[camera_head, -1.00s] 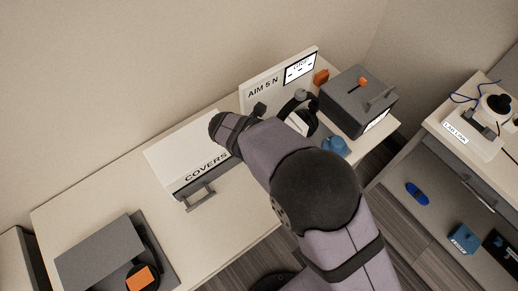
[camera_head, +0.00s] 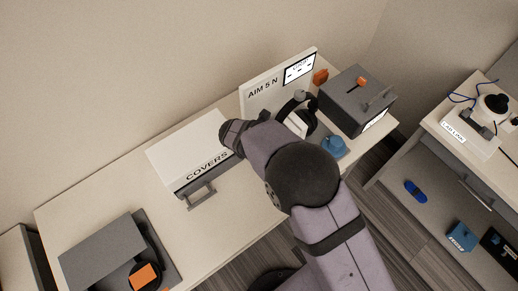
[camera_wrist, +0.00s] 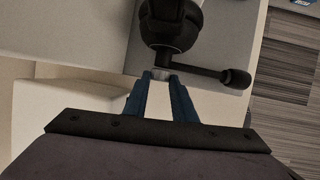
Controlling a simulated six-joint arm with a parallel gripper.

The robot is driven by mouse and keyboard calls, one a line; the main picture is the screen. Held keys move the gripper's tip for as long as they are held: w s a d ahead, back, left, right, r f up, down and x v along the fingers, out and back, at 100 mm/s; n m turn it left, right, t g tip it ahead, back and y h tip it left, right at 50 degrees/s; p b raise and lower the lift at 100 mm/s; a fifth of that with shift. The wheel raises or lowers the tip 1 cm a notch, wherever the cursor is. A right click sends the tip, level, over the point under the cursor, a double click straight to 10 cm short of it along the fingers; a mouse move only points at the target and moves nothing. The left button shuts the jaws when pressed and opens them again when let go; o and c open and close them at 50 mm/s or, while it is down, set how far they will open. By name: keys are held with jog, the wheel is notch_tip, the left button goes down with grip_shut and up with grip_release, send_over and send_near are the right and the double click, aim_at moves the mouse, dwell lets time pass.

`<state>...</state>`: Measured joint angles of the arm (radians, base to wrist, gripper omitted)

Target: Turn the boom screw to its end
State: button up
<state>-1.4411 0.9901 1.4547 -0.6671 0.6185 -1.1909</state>
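In the head view a black headset (camera_head: 297,118) stands by the white AIM panel, partly behind my arm. In the wrist view a dark rounded headset part (camera_wrist: 168,28) is straight ahead, with a thin black boom (camera_wrist: 205,70) running right to a small rounded tip. My gripper (camera_wrist: 159,78) has two blue fingers, their tips apart just below the dark part. A small pale piece lies at the gap between the tips; I cannot tell if it is the boom screw or is touched.
A white COVERS box (camera_head: 187,152) with a handle stands left of my arm. A dark grey box (camera_head: 352,100) with an orange knob and a blue piece (camera_head: 334,146) stand right of the headset.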

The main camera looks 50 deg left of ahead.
jog(key=shift+f+y+b, duration=0.3)
jog(key=shift+y+b, duration=0.3)
jog(key=shift+b, duration=1.5)
jog(key=shift+d+f+b, duration=0.1)
jog(key=shift+b, duration=0.6)
jog(key=y+b, duration=0.1)
jog(key=b, duration=0.3)
jog(key=y+b, duration=0.1)
jog(key=b, duration=0.3)
jog(key=y+b, duration=0.1)
jog(key=b, duration=0.2)
jog(key=shift+d+f+m+b, duration=0.3)
jog(key=shift+m+b, duration=0.1)
jog(key=y+b, duration=0.1)
jog(key=b, duration=0.5)
jog(key=y+b, duration=0.1)
jog(key=b, duration=0.5)
jog(key=shift+d+f+m+y, duration=0.2)
jog(key=shift+m+y, duration=0.1)
jog(key=shift+y, duration=0.1)
jog(key=y+b, duration=0.1)
jog(key=b, duration=0.3)
jog(key=shift+r+t, duration=0.15)
jog(key=shift+t, duration=0.15)
jog(key=b, duration=0.2)
jog(key=shift+d+r+y+b, duration=0.1)
jog(key=shift+r+y+b, duration=0.05)
jog(key=shift+y+b, duration=0.2)
jog(key=shift+r, duration=0.1)
